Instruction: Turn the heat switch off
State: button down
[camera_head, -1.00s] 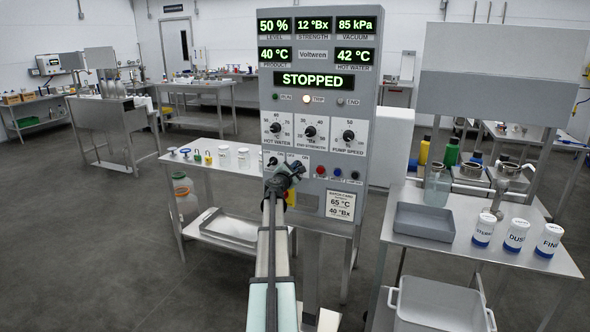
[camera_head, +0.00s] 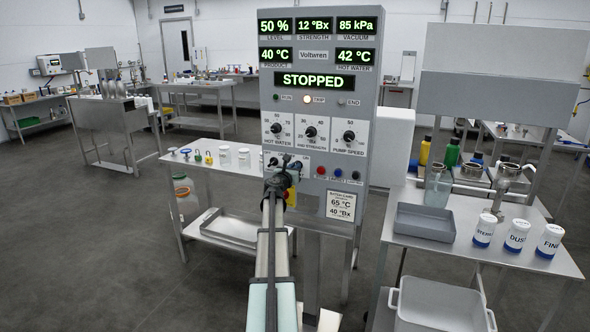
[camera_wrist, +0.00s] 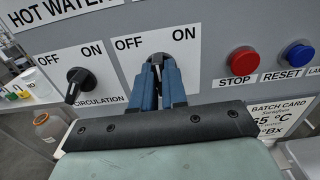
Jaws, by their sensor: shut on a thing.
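The control panel (camera_head: 312,190) stands in the middle of the head view. In the wrist view, a dark switch knob (camera_wrist: 156,60) sits on a white plate marked OFF at left and ON at right. My gripper (camera_wrist: 158,72) is shut on this knob, with one blue finger on each side. My gripper hides the lower part of the plate, so its name cannot be read. The knob's pointer direction cannot be told. To its left is the black circulation switch (camera_wrist: 81,82), free of my gripper. In the head view my gripper (camera_head: 287,166) is against the panel's lower left.
A red STOP button (camera_wrist: 244,61) and a blue RESET button (camera_wrist: 299,56) are right of the gripped knob. The display (camera_head: 314,81) reads STOPPED. A side table (camera_head: 535,262) with a grey tray (camera_head: 424,226) stands at right. Open floor lies at left.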

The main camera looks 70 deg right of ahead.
jog(key=shift+w+f+n, duration=0.1)
jog(key=shift+w+n, duration=0.05)
jog(key=shift+n, duration=4.15)
jog(key=c, duration=1.2)
grip_release()
jog(key=shift+o, duration=0.2)
jog(key=a, duration=1.3)
jog(key=shift+a, duration=0.4)
jog(key=shift+n, duration=0.4)
